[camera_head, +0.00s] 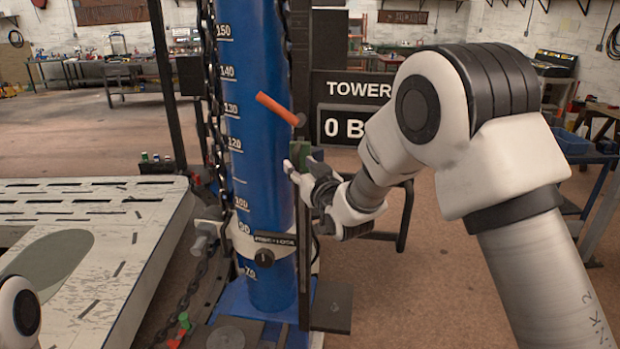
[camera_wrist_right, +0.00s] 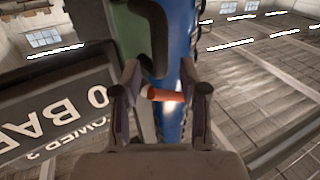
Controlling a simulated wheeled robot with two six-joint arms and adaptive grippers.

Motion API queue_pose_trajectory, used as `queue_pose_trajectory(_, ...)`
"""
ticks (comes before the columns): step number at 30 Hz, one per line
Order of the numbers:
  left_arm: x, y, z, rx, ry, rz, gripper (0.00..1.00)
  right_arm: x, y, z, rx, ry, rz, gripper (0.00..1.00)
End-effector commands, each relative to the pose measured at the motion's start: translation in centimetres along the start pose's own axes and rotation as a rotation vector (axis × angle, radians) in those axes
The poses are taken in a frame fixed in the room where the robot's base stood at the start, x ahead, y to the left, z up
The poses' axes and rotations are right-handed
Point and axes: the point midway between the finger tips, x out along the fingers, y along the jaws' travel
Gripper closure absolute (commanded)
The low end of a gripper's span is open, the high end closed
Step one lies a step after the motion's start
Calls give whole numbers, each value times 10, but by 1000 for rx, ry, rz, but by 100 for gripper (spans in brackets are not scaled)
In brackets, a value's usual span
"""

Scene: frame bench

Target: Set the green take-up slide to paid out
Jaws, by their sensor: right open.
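The green take-up slide (camera_head: 299,148) sits on the dark rail along the right side of the blue column, mostly hidden by my right gripper. In the right wrist view, a green part (camera_wrist_right: 130,40) shows at upper left. An orange lever (camera_head: 277,108) slants up and left above the gripper in the head view; it also shows in the right wrist view (camera_wrist_right: 165,95). My right gripper (camera_head: 294,168) is at the slide. Its fingers are open, with the orange lever appearing between them in the wrist view; contact cannot be told. My left gripper is out of view.
The blue column (camera_head: 252,160) bears a number scale, with a black chain (camera_head: 215,110) on its left. A dark sign (camera_head: 350,105) reading TOWER and 0 B stands behind my right arm. A pale slotted platform (camera_head: 140,215) lies left. Open floor shows at far left.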

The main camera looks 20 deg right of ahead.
Motion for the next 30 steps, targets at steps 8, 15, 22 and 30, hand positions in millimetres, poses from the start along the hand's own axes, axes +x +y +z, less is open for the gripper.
queue_pose_trajectory(8, 0, 0, 0, 0, 0, 0, 60, -66, 0, 3, 1, -7, 0, 57)
queue_pose_trajectory(15, 0, 0, 0, 0, 0, 0, 60, -81, 0, 3, 0, -7, -1, 57)
queue_pose_trajectory(22, 0, 0, 0, 0, 0, 0, 60, -80, 0, 4, 0, -7, -1, 57)
queue_pose_trajectory(30, 12, 0, 0, 0, 0, 0, 60, -81, 1, 70, 12, -100, 1, 57)
